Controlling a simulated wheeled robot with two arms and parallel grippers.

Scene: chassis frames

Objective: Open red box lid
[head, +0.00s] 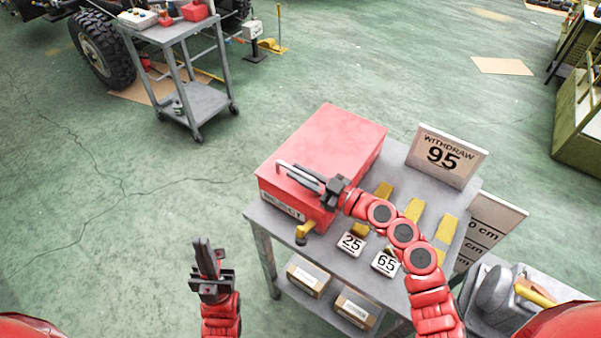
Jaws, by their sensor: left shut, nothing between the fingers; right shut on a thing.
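The red box (335,135) sits on the grey table (260,217), and its lid appears closed. A light label strip runs along its lower front face. My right gripper (290,171) is at the box's front left part, over the near edge of the lid. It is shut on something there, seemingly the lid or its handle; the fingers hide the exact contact. My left gripper (201,250) is shut and empty, pointing up, over the floor to the left of the table and apart from the box.
A sign reading "WITHDRAW 95" (445,155) stands right of the box. Yellow pieces (414,209) and number cards (351,244) lie in front. Cardboard boxes (308,279) are on the lower shelf. A grey cart (205,100) stands behind left. Open green floor lies left.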

